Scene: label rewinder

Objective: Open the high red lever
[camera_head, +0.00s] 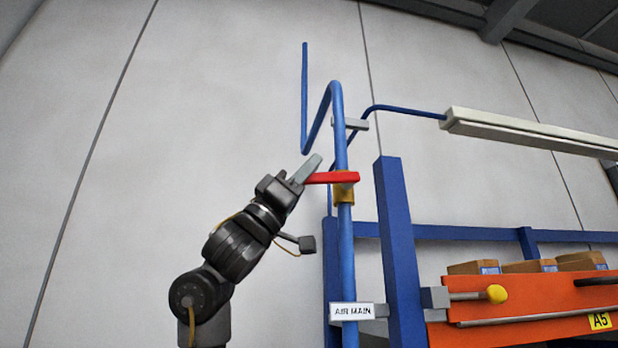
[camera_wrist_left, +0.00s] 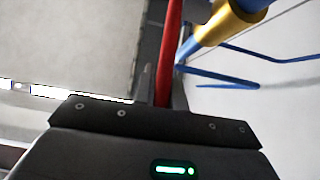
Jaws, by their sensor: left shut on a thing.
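The red lever (camera_head: 334,178) sits high on a brass valve body (camera_head: 344,190) on the blue vertical pipe (camera_head: 347,250). It sticks out level to the left of the pipe. My left gripper (camera_head: 312,170) is at the lever's free left end, shut on it. In the left wrist view the red lever (camera_wrist_left: 169,60) runs up from between the jaws toward the brass valve (camera_wrist_left: 226,24), and the gripper body hides its near end. My right gripper is in neither view.
A white "AIR MAIN" sign (camera_head: 351,311) is on the pipe below. A blue post (camera_head: 398,250) stands just right of the pipe. An orange rack (camera_head: 530,305) with boxes is at lower right. Bare wall is at left.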

